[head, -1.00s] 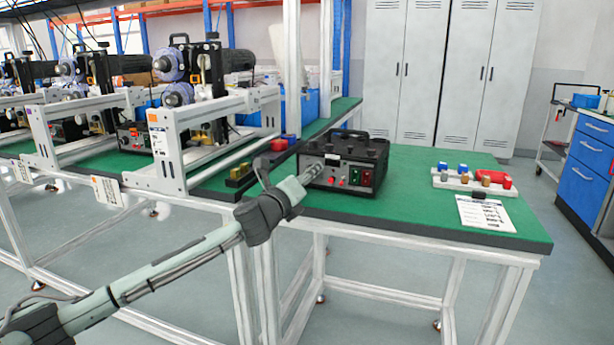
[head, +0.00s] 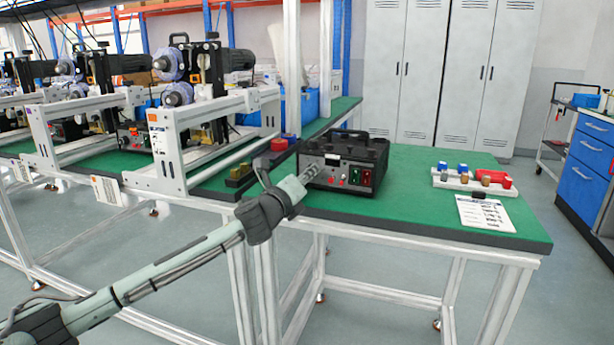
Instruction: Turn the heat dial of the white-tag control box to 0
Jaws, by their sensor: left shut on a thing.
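A black control box (head: 345,160) with a handle on top stands on the green bench. Its front panel has a small white tag (head: 332,157), red buttons or lamps, and a red and a green switch at the right. My left gripper (head: 312,172) reaches the left part of this front panel. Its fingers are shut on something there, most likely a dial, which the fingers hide. The dial's setting cannot be read. My right gripper is not in view.
A white rack with blue, brown and red pieces (head: 472,180) and a printed sheet (head: 486,215) lie on the right of the bench (head: 410,215). Coder machines (head: 190,110) on white frames stand at the left. A small stand with yellow-green pieces (head: 240,177) is left of the box.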

